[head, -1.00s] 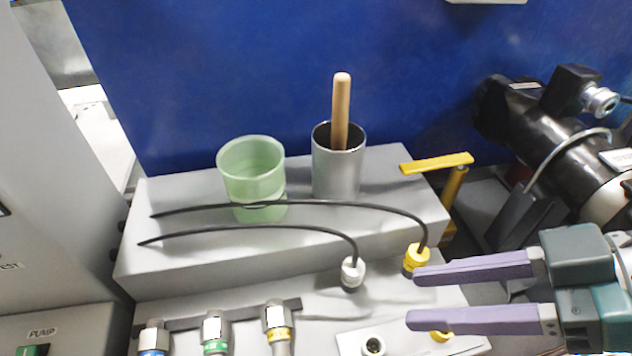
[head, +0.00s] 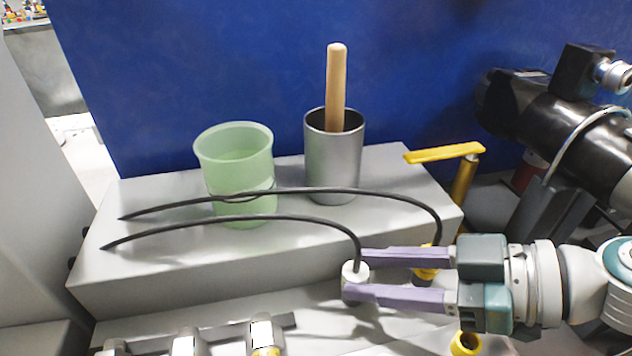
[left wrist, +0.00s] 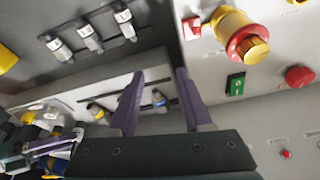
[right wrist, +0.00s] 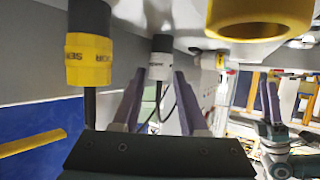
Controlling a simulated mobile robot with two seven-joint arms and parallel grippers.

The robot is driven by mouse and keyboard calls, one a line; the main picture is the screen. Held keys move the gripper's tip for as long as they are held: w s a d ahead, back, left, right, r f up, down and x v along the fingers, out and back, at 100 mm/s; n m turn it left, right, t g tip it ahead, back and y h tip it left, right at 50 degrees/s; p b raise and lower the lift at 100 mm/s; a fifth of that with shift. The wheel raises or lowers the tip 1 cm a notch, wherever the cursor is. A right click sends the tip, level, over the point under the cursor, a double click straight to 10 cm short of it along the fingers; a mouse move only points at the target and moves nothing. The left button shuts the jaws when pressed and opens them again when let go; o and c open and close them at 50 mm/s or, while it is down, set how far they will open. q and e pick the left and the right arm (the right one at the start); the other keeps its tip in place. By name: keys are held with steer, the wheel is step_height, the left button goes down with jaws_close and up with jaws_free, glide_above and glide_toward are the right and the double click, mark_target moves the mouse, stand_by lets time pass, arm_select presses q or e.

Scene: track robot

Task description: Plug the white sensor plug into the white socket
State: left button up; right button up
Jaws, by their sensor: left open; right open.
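The white sensor plug (head: 354,274), with a black cable bending away from its top, stands upright at the ledge in the head view. My right gripper (head: 357,274) is open, with its purple fingertips on either side of the plug. The plug also shows in the right wrist view (right wrist: 160,62), just beyond and between the fingertips; I cannot tell whether they touch it. The white socket is not clearly visible in any current view. My left gripper (left wrist: 160,76) is open and empty in the left wrist view, near a panel.
A yellow plug (right wrist: 88,60) is close beside the right gripper. A yellow socket (head: 465,343) is below that gripper. A green cup (head: 235,155) and a metal cup (head: 333,165) with a wooden stick stand on the grey block. A yellow-handled valve (head: 445,153) stands at right.

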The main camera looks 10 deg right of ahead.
steer(key=shift+c, duration=0.2)
jaws_close()
stand_by(0.5)
